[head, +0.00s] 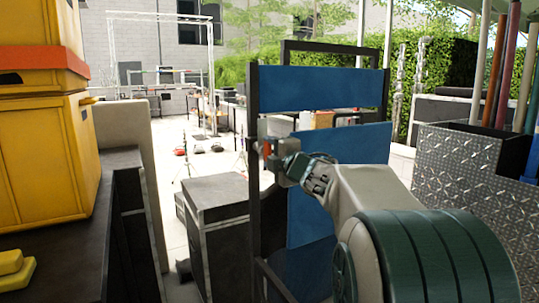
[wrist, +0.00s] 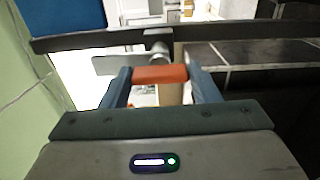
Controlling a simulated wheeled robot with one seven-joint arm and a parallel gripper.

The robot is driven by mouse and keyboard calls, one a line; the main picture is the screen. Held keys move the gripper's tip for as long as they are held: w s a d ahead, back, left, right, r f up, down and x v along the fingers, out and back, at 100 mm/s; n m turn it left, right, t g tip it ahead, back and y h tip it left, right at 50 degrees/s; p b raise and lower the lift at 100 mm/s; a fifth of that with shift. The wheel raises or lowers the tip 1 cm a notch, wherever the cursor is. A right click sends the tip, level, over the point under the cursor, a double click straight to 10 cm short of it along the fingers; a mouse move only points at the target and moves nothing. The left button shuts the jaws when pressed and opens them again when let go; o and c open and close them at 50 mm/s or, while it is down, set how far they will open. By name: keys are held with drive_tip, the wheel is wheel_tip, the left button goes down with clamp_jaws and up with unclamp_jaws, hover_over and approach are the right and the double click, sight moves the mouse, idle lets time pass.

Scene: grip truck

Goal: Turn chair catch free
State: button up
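The chair has blue fabric panels (head: 318,88) on a dark frame and stands upright in the middle of the head view. The catch has an orange-red grip (wrist: 160,74) beside a grey metal pin (wrist: 157,47), close to the dark chair bar (wrist: 100,41) in the wrist view. The orange-red grip also shows in the head view (head: 267,148), near the left chair post. My gripper (head: 276,160) reaches it from the right. In the wrist view, my gripper's two blue-grey fingers (wrist: 160,80) touch the grip's two ends. My arm hides part of the chair's lower right.
A black case (head: 215,205) stands left of the chair. Yellow boxes (head: 45,150) sit on a dark surface at the left. A metal tread-plate bin (head: 455,170) with upright poles is at the right. Open pale ground lies behind.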

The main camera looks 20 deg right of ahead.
drive_tip(key=o, duration=0.4)
drive_tip(key=shift+c, duration=0.2)
drive_tip(key=shift+s, duration=0.1)
drive_tip(key=s+d, duration=0.2)
drive_tip(key=s, duration=1.1)
drive_tip(key=shift+s+p, duration=0.25)
drive_tip(key=shift+p, duration=0.05)
drive_tip(key=shift+d, duration=0.1)
drive_tip(key=s+a+f+m+g+h+p, duration=0.1)
drive_tip(key=s+a+f+m+g+p, duration=0.5)
drive_tip(key=s+m, duration=0.4)
drive_tip(key=s+a+f+m+g+h+p, duration=0.1)
drive_tip(key=s+a+f+m+g+p, duration=0.6)
drive_tip(key=s+m+g, duration=0.2)
drive_tip(key=shift+s+f+m+h+p, duration=0.3)
drive_tip(key=shift+s+m+h, duration=0.1)
drive_tip(key=shift+s+m, duration=0.3)
